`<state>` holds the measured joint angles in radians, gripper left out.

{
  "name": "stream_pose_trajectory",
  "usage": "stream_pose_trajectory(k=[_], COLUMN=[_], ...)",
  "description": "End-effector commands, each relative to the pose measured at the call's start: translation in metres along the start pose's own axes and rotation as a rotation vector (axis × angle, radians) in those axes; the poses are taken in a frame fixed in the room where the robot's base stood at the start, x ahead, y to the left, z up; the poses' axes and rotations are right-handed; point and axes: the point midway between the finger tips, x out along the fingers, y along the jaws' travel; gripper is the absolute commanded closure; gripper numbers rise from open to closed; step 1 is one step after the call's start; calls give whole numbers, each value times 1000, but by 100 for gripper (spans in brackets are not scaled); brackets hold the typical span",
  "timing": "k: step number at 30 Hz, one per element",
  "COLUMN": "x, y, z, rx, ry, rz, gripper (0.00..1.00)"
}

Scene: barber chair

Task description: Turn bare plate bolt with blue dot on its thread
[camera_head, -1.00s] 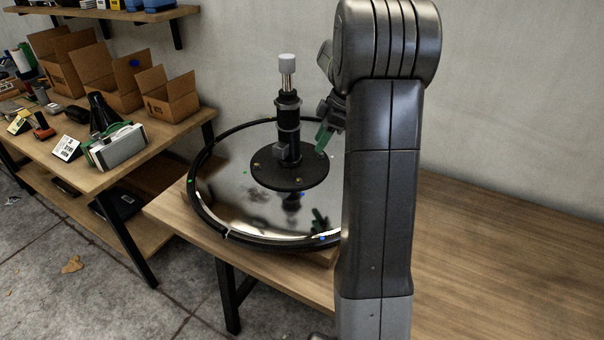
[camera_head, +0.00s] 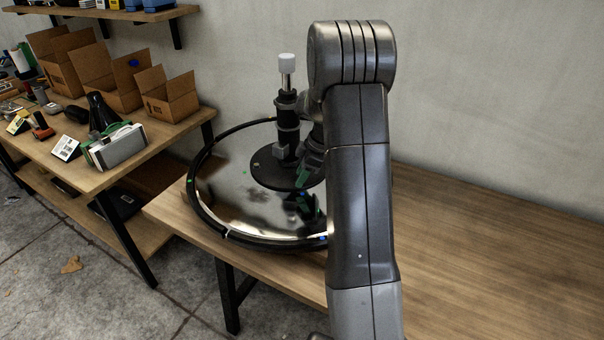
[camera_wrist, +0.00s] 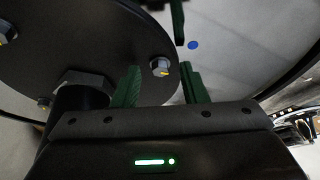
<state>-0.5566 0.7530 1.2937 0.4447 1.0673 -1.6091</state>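A round black plate (camera_wrist: 95,35) carries several hex bolts. One silver bolt (camera_wrist: 160,67), with a yellowish mark at its centre, sits near the plate's edge, between or just beyond my gripper's tips. My gripper (camera_wrist: 161,74) is open, with one green finger on either side of that bolt; contact is not clear. Another bolt with a yellow mark (camera_wrist: 6,31) is at the far left. A third bolt (camera_wrist: 43,103) is partly hidden. I see no blue mark on a bolt thread. In the head view, the plate (camera_head: 262,173) is partly behind my arm.
A black post (camera_head: 287,125) with a pale cap rises from the plate. The plate sits over a shiny, black-rimmed disc (camera_head: 217,200) on a wooden table (camera_head: 470,250). A blue dot (camera_wrist: 193,45) lies on the disc beside the plate. Boxes (camera_head: 170,97) stand on the left bench.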

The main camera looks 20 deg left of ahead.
Motion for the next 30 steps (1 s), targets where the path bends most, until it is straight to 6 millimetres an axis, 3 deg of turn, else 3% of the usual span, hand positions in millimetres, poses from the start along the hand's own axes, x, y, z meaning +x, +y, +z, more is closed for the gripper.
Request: stream_pose_trajectory(k=[4, 10, 11, 20, 30], x=[0, 0, 0, 0, 2], y=[0, 0, 0, 0, -3], z=[0, 0, 0, 0, 0], rx=[0, 0, 0, 24, 207], ry=[0, 0, 0, 0, 0], rz=[0, 0, 0, 11, 87], gripper=[61, 98, 100, 100, 100])
